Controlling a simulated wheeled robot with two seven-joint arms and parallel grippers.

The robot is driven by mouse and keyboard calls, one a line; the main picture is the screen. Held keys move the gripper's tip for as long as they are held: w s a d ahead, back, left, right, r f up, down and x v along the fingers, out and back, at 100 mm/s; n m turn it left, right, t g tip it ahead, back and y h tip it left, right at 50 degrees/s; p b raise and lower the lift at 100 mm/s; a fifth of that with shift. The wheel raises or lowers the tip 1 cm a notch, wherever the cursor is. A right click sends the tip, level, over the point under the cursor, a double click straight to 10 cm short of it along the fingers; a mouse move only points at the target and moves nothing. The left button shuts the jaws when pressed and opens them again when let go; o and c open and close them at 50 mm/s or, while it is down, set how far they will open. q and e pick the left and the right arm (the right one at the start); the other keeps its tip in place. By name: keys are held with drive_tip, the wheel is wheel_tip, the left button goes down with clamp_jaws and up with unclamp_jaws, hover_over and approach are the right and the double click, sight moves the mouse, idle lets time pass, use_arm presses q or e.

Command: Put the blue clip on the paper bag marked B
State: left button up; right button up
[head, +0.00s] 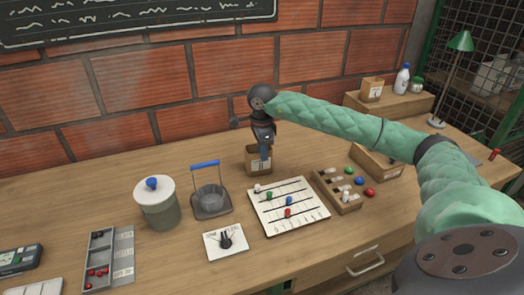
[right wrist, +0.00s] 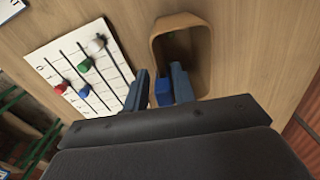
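A small brown paper bag (head: 251,167) stands on the table with a white label; its letter looks like an A, but it is too small to be sure. My right gripper (head: 264,150) points down over this bag. In the right wrist view the bag (right wrist: 205,45) shows from above, with its mouth open and something green inside. The blue clip (right wrist: 163,92) is at the bag's rim, between the fingers of my right gripper (right wrist: 160,80). A gap shows between the left finger and the clip, and the gripper looks open. My left gripper is out of view.
Another labelled bag (head: 372,90) stands on a raised wooden box at the back right, letter unclear. A slider board (head: 306,205), a peg tray (head: 325,185), a basket with a blue handle (head: 212,203) and a lidded canister (head: 158,212) surround the near bag. A lamp (head: 461,41) stands far right.

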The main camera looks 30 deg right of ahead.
drive_tip(key=shift+o, duration=1.1)
wheel_tip(320, 180, up, 7)
drive_tip(key=shift+w+f+b, duration=0.1)
drive_tip(key=shift+b, duration=0.65)
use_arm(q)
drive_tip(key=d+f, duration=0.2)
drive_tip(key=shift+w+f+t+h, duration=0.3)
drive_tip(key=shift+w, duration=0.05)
use_arm(e)
drive_tip(key=shift+r, duration=0.5)
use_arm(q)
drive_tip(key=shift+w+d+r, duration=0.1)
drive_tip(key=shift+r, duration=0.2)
